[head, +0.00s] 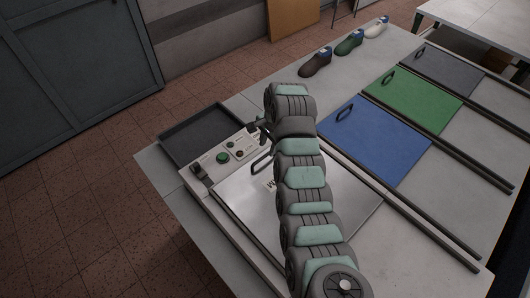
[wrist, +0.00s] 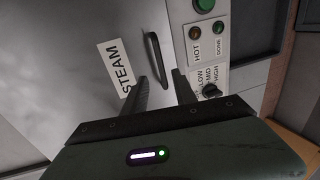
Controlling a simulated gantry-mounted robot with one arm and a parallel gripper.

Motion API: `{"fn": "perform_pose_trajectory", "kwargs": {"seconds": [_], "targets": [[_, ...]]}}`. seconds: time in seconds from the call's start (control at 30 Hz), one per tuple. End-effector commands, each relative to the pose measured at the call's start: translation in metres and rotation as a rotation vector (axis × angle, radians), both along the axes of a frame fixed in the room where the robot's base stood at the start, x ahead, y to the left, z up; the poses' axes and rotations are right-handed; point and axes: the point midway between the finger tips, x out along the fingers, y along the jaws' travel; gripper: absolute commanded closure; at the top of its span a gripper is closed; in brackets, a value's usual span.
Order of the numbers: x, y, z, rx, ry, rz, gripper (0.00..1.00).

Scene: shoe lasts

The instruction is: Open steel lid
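The steel lid (head: 235,200) is a flat shiny plate, shut down flat on the steam unit, partly hidden behind my arm. It fills the left of the wrist view (wrist: 60,70), with a white STEAM label (wrist: 115,65) on it. Its dark bar handle (head: 262,163) is near the control panel edge and also shows in the wrist view (wrist: 153,55). My gripper (wrist: 161,76) is open, with its two dark fingers apart. The handle's lower end appears between the fingertips in the wrist view; I cannot tell whether they touch it. In the head view the gripper is mostly hidden.
The control panel (head: 225,156) with a green button and knob lies beside the lid. A dark tray (head: 202,135) is beyond it. Blue (head: 375,140), green (head: 415,100) and grey (head: 447,72) handled panels lie to the right. Three shoe lasts (head: 316,62) stand at the back.

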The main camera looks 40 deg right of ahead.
Motion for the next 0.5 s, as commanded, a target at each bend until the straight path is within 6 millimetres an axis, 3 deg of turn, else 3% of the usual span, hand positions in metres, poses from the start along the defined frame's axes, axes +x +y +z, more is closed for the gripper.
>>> {"fn": "perform_pose_trajectory", "kwargs": {"seconds": [0.2, 0.5], "targets": [[0.007, 0.000, -0.030, 0.000, -0.001, 0.001, 0.67], [0.011, 0.001, -0.053, 0.000, 0.001, 0.002, 0.67]]}}
